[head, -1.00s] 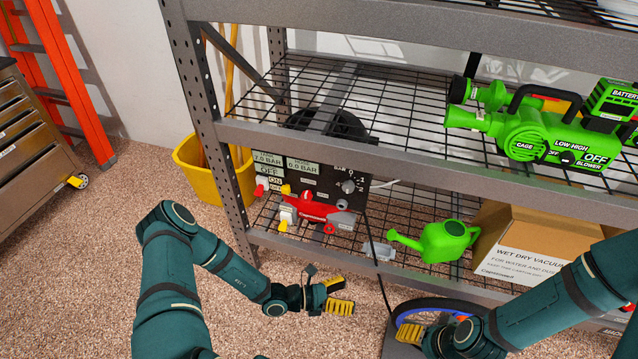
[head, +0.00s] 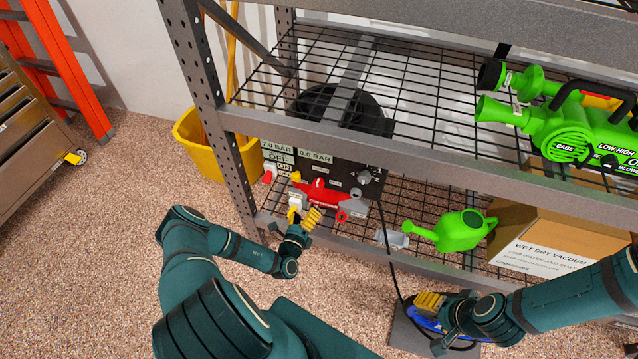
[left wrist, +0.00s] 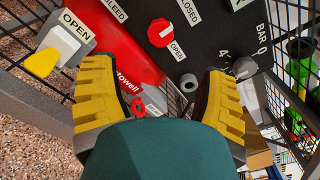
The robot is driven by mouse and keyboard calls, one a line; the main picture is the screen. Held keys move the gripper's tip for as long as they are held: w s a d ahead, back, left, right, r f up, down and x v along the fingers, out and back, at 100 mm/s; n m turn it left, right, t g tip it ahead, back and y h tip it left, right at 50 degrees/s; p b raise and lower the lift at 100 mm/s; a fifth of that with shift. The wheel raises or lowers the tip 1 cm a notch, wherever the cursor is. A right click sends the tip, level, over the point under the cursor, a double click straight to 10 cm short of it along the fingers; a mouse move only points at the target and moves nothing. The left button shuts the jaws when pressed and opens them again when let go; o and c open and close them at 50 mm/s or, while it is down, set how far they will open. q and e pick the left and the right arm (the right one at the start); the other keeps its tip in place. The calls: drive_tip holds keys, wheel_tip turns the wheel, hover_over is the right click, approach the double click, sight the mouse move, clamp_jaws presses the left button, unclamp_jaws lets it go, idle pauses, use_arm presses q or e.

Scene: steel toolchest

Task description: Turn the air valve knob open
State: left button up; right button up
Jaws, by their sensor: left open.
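The red knob (left wrist: 161,33) with a white bar sits on the black panel (left wrist: 205,50) between a CLOSED label and an OPEN label. It shows small in the head view (head: 318,183). My left gripper (left wrist: 160,78) is open in the left wrist view, its yellow fingers spread apart in front of the panel, with the knob beyond and between the fingertips. Nothing is held. In the head view the left gripper (head: 303,220) is low in front of the red unit. My right gripper (head: 430,302) is at the lower right, and its jaw gap is unclear.
A white and yellow valve (left wrist: 55,55) is left of the left fingers, and a grey dial (left wrist: 244,68) is right. Shelf wires and the front beam (head: 420,162) surround the panel. A green watering can (head: 455,233) and a cardboard box (head: 545,240) stand to the right.

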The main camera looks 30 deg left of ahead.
sight(317, 187)
use_arm(q)
drive_tip(key=b+x, duration=0.2)
drive_tip(key=x, duration=1)
drive_tip(key=shift+w, duration=0.3)
drive_tip(key=shift+r, duration=0.1)
